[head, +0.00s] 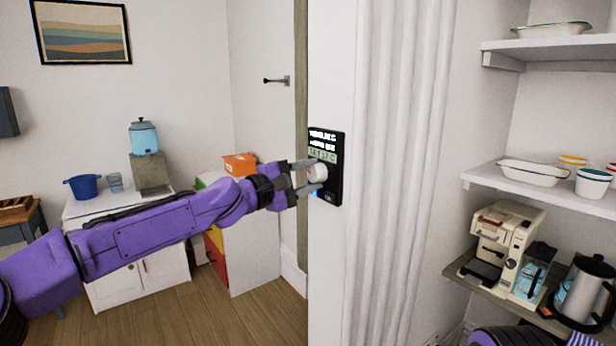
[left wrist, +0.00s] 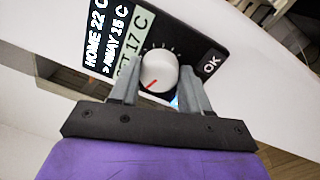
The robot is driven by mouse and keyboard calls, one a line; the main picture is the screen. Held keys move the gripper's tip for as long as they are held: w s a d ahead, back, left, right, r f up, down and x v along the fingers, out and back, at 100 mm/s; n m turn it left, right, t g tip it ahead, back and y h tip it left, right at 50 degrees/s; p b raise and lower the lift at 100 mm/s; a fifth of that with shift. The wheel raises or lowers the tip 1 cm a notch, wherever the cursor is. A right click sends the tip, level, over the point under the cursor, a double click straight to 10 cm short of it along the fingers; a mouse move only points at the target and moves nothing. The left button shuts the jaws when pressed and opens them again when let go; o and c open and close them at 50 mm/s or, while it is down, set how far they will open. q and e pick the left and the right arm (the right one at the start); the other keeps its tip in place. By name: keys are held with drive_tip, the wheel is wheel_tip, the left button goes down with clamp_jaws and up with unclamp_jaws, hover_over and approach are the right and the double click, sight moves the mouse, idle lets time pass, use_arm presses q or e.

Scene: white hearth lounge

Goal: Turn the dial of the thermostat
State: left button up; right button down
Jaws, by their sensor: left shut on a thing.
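The thermostat (head: 334,150) is a black panel on the white wall edge in the middle of the head view. Its white round dial (left wrist: 158,72) has a red pointer mark aimed to the lower left in the left wrist view. The screen (left wrist: 121,40) reads HOME 22 C, AWAY 15 C and a line ending 17 C; an OK mark sits at the other side. My left gripper (head: 308,178) is shut on the dial, with one finger on each side of it. The fingertips also show in the left wrist view (left wrist: 160,88). My right gripper is not in view.
White shelves (head: 540,190) with dishes stand at the right, above a coffee machine (head: 505,240) and a kettle (head: 585,290). A white cabinet (head: 140,275) with a blue pot (head: 84,187) stands at the left. Bare wooden floor (head: 190,315) lies below.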

use_arm(q)
drive_tip(key=o, duration=1.1)
drive_tip(key=shift+a, duration=0.1)
drive_tip(key=shift+c, duration=0.2)
drive_tip(key=shift+s+a+f+b, duration=0.1)
drive_tip(key=shift+s+a+b, duration=0.1)
drive_tip(key=shift+a+b, duration=0.15)
drive_tip(key=b+v, duration=0.3)
drive_tip(key=v, duration=0.6)
drive_tip(key=shift+s+a, duration=0.25)
drive_tip(key=shift+w, duration=0.1)
